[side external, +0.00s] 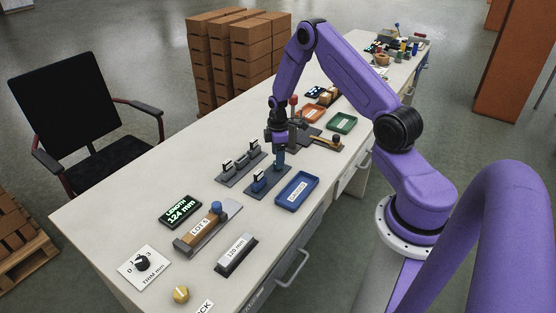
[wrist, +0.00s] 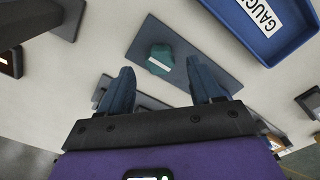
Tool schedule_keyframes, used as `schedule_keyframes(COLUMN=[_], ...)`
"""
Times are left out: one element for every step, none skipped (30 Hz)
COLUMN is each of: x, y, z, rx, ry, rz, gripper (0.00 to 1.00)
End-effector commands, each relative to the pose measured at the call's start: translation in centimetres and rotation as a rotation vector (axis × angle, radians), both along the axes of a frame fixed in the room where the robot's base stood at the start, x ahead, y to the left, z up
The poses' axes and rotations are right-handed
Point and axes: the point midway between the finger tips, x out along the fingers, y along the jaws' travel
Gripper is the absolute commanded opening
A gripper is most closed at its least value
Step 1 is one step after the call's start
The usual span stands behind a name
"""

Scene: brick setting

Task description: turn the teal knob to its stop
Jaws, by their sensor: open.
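The teal knob (wrist: 161,58) shows in the wrist view, a rounded block with a white stripe on top. It sits toward one end of a grey plate (wrist: 205,62). My gripper (wrist: 162,78) is open, with its two blue fingers spread on either side of the line to the knob and nothing between them. The knob lies beyond the fingertips in that view, with no visible contact. In the side view my gripper (side external: 279,163) points down over the far end of the dark plate (side external: 276,181); the height of the gap is hard to judge.
A blue tray (side external: 297,203) lies close beside the plate. A grey fixture (side external: 240,170) with white tags stands on the other side. A length display (side external: 180,212), a wooden block in a holder (side external: 204,228) and a black dial (side external: 142,263) lie nearer the table's front.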

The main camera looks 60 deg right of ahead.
Motion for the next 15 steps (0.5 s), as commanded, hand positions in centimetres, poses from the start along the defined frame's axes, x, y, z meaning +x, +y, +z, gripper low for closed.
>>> schedule_keyframes(x=[-0.1,0.0,0.0,0.0,0.0,0.0,0.0,0.0,0.0,0.0,0.0,0.0,0.0,0.0,0.0], y=[0.0,0.0,0.0,0.0,0.0,0.0,0.0,0.0,0.0,0.0,0.0,0.0,0.0,0.0,0.0], z=[-0.7,-1.0,-1.4,-1.7,-1.9,-2.1,-2.3,-2.4,-2.5,-2.6,-2.6,-2.7,-2.7,-2.7,-2.6], rx=[0.001,0.001,0.000,0.001,0.000,0.000,0.001,0.001,0.001,0.001,0.000,0.000,0.000,0.000,0.000], ry=[0.003,0.002,0.001,0.001,0.000,0.000,0.001,0.001,0.001,0.001,0.000,0.000,0.000,0.000,0.000], rz=[-0.001,-0.001,-0.001,-0.001,-0.001,-0.001,-0.001,-0.001,-0.001,-0.001,-0.001,0.000,0.000,0.000,0.000], gripper=[0.64,0.64,0.64,0.64,0.64,0.64,0.64,0.64,0.64,0.64,0.64,0.64,0.64,0.64,0.64])
